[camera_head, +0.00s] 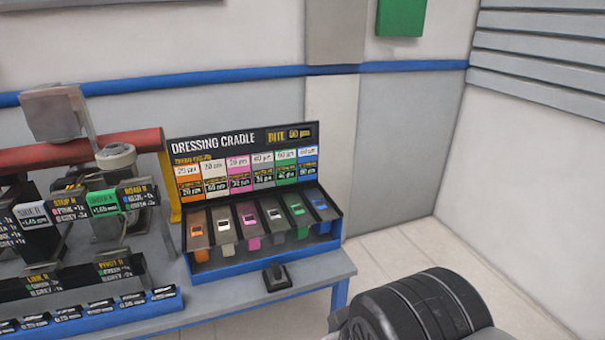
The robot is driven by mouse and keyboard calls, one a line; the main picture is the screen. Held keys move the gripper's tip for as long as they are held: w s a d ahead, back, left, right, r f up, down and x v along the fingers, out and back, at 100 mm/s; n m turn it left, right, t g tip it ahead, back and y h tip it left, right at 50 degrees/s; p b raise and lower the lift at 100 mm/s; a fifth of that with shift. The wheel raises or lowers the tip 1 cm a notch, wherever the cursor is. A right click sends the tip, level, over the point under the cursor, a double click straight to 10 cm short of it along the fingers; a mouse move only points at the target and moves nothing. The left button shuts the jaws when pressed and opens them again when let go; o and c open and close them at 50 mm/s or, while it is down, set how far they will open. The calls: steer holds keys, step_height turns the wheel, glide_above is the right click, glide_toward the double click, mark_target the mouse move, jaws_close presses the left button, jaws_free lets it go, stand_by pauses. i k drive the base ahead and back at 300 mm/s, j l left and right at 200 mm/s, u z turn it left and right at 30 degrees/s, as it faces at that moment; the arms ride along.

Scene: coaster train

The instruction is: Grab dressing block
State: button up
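The dressing cradle (262,261) is a black and blue rack on the right end of a grey workbench. Its sign (213,144) reads "DRESSING CRADLE", with "BITE" and a small value I cannot read surely. Several blocks stand in slots in a row, left to right: orange (201,255), cream (228,248), pink (253,243), grey (278,238), green (301,232) and blue (324,227). Dark tabs with small light labels cover their upper parts. My gripper is not in view.
A small black object (276,277) lies on the bench (226,299) before the cradle. At left are labelled signs (103,202), a red beam (75,150) and a blue-edged tray (90,315). A black ringed cylinder fills the lower right.

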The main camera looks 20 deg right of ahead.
mark_target(276, 275)
steer(key=i+z, duration=0.25)
steer(key=i, duration=0.25)
steer(key=i+z, duration=0.3)
steer(key=i, duration=0.2)
